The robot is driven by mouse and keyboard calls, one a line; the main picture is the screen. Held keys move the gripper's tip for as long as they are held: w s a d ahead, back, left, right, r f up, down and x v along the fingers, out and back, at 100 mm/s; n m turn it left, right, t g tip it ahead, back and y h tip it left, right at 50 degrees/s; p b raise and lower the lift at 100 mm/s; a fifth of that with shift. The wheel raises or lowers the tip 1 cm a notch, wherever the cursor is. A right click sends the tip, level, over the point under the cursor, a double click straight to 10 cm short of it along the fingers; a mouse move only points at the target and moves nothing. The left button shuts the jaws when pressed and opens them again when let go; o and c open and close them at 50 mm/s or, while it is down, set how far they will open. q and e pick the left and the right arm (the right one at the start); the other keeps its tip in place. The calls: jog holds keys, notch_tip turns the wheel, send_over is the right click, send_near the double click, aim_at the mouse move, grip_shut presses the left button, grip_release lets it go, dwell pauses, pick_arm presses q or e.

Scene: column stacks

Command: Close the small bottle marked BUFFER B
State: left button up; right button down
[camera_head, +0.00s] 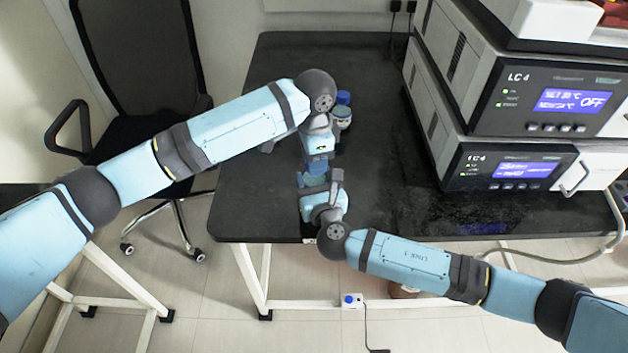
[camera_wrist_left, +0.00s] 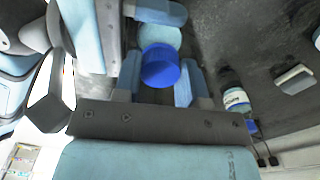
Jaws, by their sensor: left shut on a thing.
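In the left wrist view a blue screw cap (camera_wrist_left: 160,68) sits between the two fingers of my left gripper (camera_wrist_left: 160,82), which is shut on it. A pale blue round bottle part (camera_wrist_left: 161,38) shows just beyond the cap; whether the cap touches it I cannot tell. A finger of my right gripper (camera_wrist_left: 160,12) lies beside that part; its other finger is hidden, so its grip is unclear. In the head view my left gripper (camera_head: 313,180) and right gripper (camera_head: 326,188) meet over the table's front left, hiding the bottle and cap. No BUFFER B marking is readable.
A small labelled bottle (camera_head: 342,116) with a blue cap stands behind the grippers; a labelled bottle (camera_wrist_left: 236,100) shows in the left wrist view. Stacked LC4 instruments (camera_head: 520,110) fill the right of the black table (camera_head: 390,195). A chair (camera_head: 140,60) is at left.

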pick_arm(q)
jog(key=m, duration=1.5)
jog(key=shift+m, duration=0.3)
jog(key=m, duration=0.5)
jog(key=shift+f, duration=0.1)
jog(key=o, duration=1)
jog(key=shift+r, duration=2.3)
